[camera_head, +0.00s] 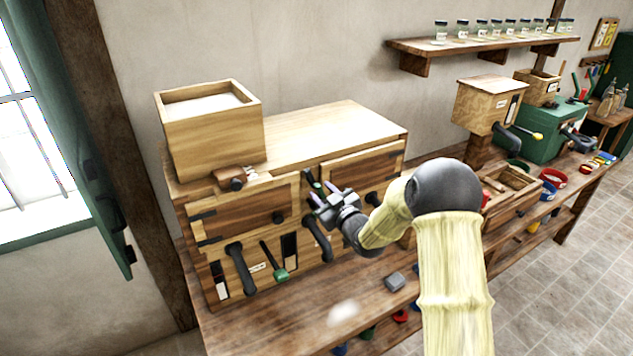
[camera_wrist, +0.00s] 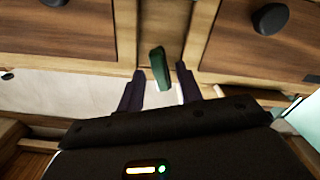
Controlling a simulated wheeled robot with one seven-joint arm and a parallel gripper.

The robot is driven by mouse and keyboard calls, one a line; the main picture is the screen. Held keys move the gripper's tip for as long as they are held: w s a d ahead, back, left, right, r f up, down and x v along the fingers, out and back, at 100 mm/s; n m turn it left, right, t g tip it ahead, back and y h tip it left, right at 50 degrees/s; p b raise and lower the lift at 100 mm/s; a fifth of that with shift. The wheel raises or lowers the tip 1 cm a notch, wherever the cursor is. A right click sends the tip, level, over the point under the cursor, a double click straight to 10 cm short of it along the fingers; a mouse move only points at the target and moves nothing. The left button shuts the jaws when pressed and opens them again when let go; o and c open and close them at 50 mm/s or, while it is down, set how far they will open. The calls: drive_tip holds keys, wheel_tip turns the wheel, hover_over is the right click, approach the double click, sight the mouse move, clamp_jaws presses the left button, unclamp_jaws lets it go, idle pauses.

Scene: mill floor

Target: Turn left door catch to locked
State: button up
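A wooden cabinet (camera_head: 350,128) with two doors stands on the bench. The left door (camera_head: 245,215) and the right door (camera_head: 350,175) look closed, each with a dark round knob. A green catch (camera_head: 313,181) sits on the pale post between them; in the wrist view the green catch (camera_wrist: 159,68) stands nearly upright, leaning slightly. My gripper (camera_head: 318,200) is in front of this post. In the wrist view my gripper (camera_wrist: 160,80) is open, one dark finger on each side of the catch, with gaps showing. Whether the fingers reach its depth is unclear.
Dark handles (camera_head: 240,268) and a green-tipped lever (camera_head: 275,262) stick out below the doors. An open wooden box (camera_head: 210,135) sits on top. A small grey block (camera_head: 394,281) lies on the bench. A green machine (camera_head: 550,130) stands to the right.

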sight(316, 186)
drive_tip(key=p+x, duration=0.1)
drive_tip(key=x, duration=0.2)
drive_tip(key=shift+w+a, duration=0.15)
drive_tip(key=shift+w, duration=0.2)
drive_tip(key=shift+a, duration=0.1)
drive_tip(key=shift+c, duration=0.3)
clamp_jaws()
